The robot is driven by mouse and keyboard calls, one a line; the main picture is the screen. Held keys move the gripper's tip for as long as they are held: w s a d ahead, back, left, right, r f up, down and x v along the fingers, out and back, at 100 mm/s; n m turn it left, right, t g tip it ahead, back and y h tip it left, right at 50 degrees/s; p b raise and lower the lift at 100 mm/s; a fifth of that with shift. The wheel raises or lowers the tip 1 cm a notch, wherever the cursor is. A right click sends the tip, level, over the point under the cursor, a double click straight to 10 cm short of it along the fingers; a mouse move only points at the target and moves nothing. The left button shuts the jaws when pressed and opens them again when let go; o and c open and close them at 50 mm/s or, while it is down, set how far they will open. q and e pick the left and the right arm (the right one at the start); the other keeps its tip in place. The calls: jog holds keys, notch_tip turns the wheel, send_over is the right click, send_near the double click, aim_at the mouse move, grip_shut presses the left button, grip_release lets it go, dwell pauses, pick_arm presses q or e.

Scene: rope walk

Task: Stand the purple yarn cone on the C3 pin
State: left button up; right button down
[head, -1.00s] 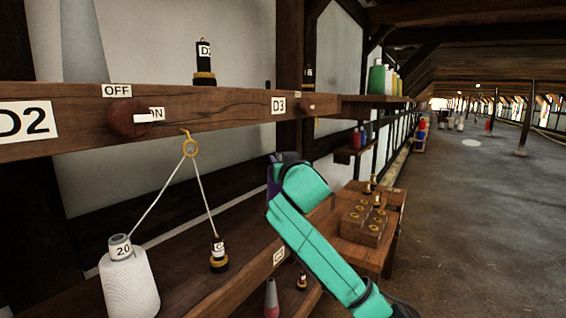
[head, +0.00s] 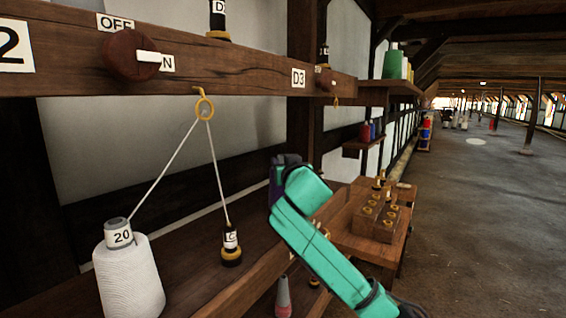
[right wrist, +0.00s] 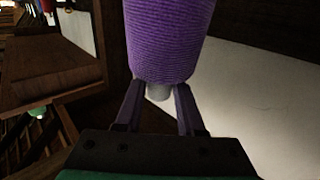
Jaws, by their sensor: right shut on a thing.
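The purple yarn cone (right wrist: 165,40) fills the top of the right wrist view. My right gripper (right wrist: 158,93) is shut on its pale narrow tip, and the purple body extends away from the fingers. In the head view my teal right arm hides most of the cone; only a purple sliver (head: 273,187) shows at its left edge. I cannot tell which pin is C3. My left gripper is out of view.
A white cone (head: 127,275) marked 20 stands on the lower shelf. A thread runs from it through a yellow ring (head: 204,108) to the black pin. The upper beam (head: 230,72) has a round knob (head: 130,56). A wooden block (head: 376,218) with brass holes stands right of my arm.

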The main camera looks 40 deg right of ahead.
jog(key=shift+s+r, duration=0.25)
jog(key=shift+s, duration=0.05)
jog(key=shift+w, duration=0.1)
jog(key=shift+a, duration=0.15)
jog(key=shift+f+b, duration=0.45)
jog(key=shift+f, duration=0.15)
dwell(0.7)
jog(key=c, duration=0.8)
grip_release()
jog(key=shift+r, duration=0.1)
